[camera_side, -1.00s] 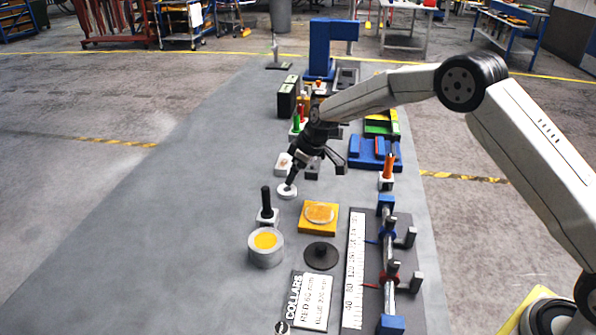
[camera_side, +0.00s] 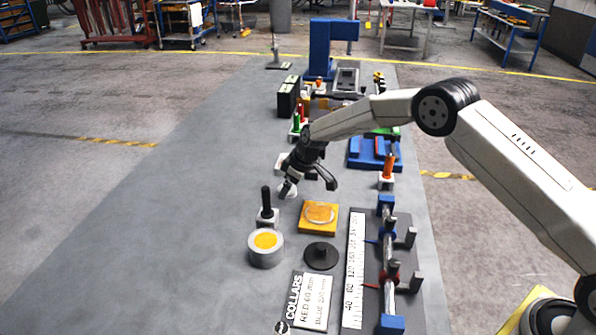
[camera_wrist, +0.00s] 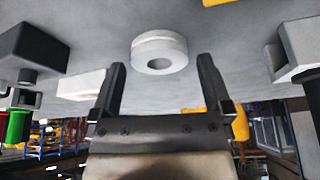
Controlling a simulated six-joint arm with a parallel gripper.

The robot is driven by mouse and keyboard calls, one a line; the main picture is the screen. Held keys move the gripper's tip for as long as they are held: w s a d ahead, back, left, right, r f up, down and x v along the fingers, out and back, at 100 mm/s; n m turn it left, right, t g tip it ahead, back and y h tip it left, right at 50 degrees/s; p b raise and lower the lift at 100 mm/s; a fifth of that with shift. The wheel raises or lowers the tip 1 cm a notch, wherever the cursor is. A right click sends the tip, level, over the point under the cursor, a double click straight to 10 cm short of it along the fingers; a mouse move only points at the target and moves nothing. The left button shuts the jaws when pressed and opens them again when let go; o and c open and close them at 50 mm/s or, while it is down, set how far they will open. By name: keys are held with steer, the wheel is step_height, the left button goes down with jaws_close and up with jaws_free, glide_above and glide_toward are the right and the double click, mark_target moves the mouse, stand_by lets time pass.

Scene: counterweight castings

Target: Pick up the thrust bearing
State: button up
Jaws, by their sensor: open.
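The thrust bearing (camera_side: 288,192) is a pale grey-white ring lying flat on the grey bench, partly covered by one finger in the side view. In the wrist view the thrust bearing (camera_wrist: 159,52) shows its dark central hole and lies ahead of the fingertips, between their lines. My gripper (camera_side: 309,183) is tilted over the bench beside the ring. In the wrist view my gripper (camera_wrist: 161,62) has its two black fingers spread apart with nothing held between them. Whether a finger touches the ring cannot be told.
An orange post (camera_side: 388,168) stands right. The bench is clear to the left.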

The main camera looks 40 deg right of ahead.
steer(key=shift+w+a+f, duration=0.1)
steer(key=shift+w+f, duration=0.05)
steer(key=shift+f, duration=0.3)
steer(key=shift+r, duration=0.1)
steer(key=c, duration=1.3)
steer(key=shift+r, duration=0.1)
steer(key=shift+r, duration=1.45)
steer(key=s+d+r, duration=0.1)
steer(key=s+r, duration=0.8)
steer(key=s, duration=0.5)
steer(key=shift+r, duration=0.4)
